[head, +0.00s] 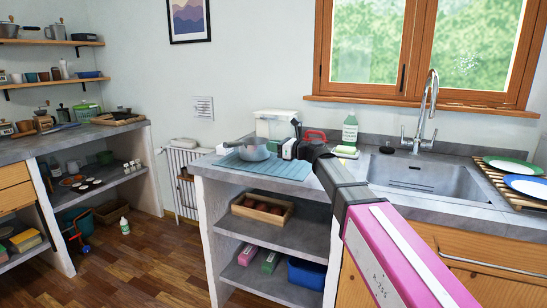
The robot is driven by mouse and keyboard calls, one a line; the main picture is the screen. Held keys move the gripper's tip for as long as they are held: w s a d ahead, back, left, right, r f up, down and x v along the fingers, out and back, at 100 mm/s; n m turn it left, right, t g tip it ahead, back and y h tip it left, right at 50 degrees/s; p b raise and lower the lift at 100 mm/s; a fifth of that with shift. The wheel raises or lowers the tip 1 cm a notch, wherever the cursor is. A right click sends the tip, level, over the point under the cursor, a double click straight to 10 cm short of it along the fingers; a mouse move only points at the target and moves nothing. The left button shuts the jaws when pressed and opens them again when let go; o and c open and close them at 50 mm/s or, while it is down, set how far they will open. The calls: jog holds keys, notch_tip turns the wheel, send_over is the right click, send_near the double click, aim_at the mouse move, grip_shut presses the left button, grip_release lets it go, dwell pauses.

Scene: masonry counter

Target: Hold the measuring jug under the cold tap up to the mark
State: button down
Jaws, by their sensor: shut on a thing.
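My gripper (291,149) is over the right end of the blue mat, left of the sink, small and partly hidden by my own wrist. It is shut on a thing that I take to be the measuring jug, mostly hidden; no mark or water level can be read. A pale boxy container (277,124) and a red curved piece (315,135) show behind the gripper; I cannot tell whether either belongs to the held thing. The chrome tap (429,105) rises over the grey sink (425,178), well to the right of my gripper. No stream of water is visible.
A saucepan (254,150) stands on the blue mat (240,163), just left of my gripper. A green bottle (350,131) and a sponge (346,151) stand between gripper and sink. A wooden rack (492,174) with plates is right of the sink. The basin looks empty.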

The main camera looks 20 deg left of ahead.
jog(key=shift+w+f, duration=0.1)
jog(key=shift+f, duration=1.95)
jog(key=shift+f, duration=0.15)
jog(key=c, duration=1.2)
grip_release()
jog(key=shift+d, duration=0.35)
jog(key=d, duration=0.3)
jog(key=s+d, duration=0.1)
jog(key=d, duration=0.7)
jog(key=shift+s+d, duration=0.15)
jog(key=shift+s, duration=0.15)
jog(key=shift+o, duration=0.3)
